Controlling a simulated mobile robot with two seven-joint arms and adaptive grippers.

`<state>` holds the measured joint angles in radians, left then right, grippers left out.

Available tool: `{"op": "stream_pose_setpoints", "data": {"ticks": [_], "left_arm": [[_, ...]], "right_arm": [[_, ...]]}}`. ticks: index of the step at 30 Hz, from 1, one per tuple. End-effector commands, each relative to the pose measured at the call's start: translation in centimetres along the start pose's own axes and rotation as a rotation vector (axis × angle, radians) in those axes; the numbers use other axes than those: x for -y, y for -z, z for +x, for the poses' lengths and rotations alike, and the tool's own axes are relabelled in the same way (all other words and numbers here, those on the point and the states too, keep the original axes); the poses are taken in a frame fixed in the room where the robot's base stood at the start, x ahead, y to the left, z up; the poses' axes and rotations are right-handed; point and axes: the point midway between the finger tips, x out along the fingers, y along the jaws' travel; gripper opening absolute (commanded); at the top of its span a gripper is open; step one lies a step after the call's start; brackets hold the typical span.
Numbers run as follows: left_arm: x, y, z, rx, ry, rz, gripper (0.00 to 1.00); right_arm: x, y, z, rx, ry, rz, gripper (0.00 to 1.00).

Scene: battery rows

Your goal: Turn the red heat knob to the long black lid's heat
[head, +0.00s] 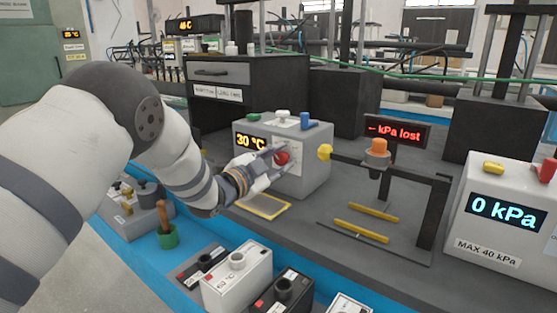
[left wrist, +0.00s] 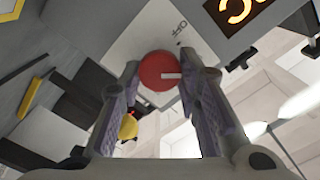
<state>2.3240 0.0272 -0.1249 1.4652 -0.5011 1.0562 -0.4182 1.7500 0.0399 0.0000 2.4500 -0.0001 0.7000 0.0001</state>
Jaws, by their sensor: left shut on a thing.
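The red heat knob (head: 282,158) is on the front of a grey heater box (head: 312,171) whose display reads 30 °C. In the left wrist view the red knob (left wrist: 157,71) has a white mark pointing right, and an "OFF" label is printed beside it. My left gripper (head: 272,164) is shut on the knob, one finger on each side. Batteries stand at the front: a flat black one (head: 201,262), a white one with a grey top (head: 237,283) and a black one (head: 283,298). I cannot tell which lid is the long black one. My right gripper is not in view.
A yellow knob (head: 325,151) is on the heater's right side. A stand with an orange piece (head: 377,153) is beside a red "kPa lost" sign (head: 398,131). A gauge box (head: 500,222) reads 0 kPa. A labelled drawer unit (head: 219,74) stands behind.

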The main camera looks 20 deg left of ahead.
Motion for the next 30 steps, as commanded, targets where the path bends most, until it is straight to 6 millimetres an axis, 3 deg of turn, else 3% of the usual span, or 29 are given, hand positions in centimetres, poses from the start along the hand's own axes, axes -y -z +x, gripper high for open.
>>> {"op": "stream_pose_setpoints", "data": {"ticks": [5,6,8,19,30], "left_arm": [[0.0,-0.1,0.0,0.002,0.000,-0.001,0.03],[0.0,-0.1,0.0,0.002,0.000,-0.001,0.37],[0.0,-0.1,0.0,0.002,0.000,-0.001,0.49],[0.0,-0.1,-0.8,0.002,0.000,-0.002,0.49],[0.0,-0.1,-9.9,0.003,0.001,-0.003,0.49]], "right_arm": [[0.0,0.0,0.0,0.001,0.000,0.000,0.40],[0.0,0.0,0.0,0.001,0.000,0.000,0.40],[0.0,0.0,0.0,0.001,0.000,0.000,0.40],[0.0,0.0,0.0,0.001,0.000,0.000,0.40],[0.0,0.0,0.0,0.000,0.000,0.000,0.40]]}}
